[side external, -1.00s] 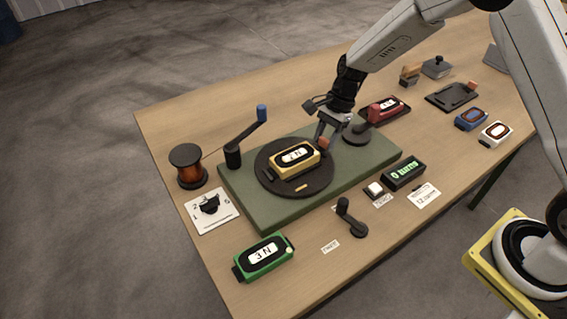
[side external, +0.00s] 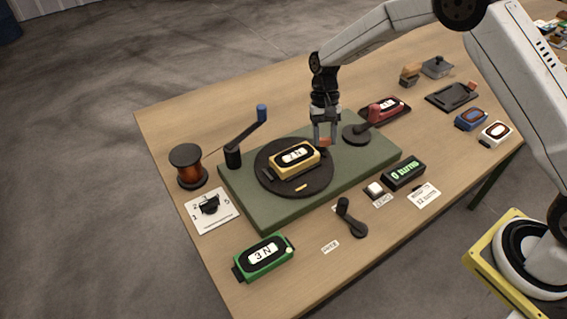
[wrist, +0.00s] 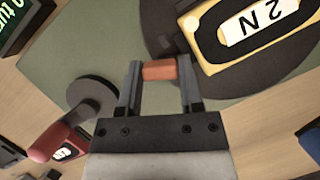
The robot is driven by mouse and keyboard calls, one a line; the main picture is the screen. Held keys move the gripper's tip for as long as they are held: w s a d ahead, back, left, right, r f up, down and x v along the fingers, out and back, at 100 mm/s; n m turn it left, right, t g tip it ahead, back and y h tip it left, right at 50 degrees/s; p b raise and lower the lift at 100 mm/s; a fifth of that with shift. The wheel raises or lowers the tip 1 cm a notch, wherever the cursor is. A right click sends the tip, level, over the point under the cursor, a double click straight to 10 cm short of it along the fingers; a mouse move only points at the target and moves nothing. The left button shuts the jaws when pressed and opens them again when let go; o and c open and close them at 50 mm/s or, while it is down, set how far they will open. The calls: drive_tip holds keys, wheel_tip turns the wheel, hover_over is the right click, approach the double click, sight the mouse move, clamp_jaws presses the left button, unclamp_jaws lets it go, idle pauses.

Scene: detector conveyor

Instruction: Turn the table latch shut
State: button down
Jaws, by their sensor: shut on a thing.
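My gripper (side external: 324,141) points down at the right rim of the black turntable (side external: 313,187). In the wrist view, its fingers (wrist: 158,78) are shut on a short reddish-brown grip (wrist: 158,72), which looks like the table latch's handle. The latch's base is hidden, and I cannot tell its angle. A yellow detector (side external: 294,160) marked "2 N" lies on the turntable, left of my gripper; it also shows at top right in the wrist view (wrist: 250,40).
A crank with a red knob (side external: 374,113) stands close right of my gripper on the green base (side external: 270,211). A blue-knobbed crank (side external: 233,152) stands at left. A counter (side external: 403,174), a black lever (side external: 350,218) and a green detector (side external: 264,258) are in front.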

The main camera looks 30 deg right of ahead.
drive_tip(key=n+h, duration=0.2)
drive_tip(key=n, duration=0.3)
drive_tip(key=shift+w, duration=0.1)
idle(0.4)
drive_tip(key=shift+c, duration=1.2)
unclamp_jaws()
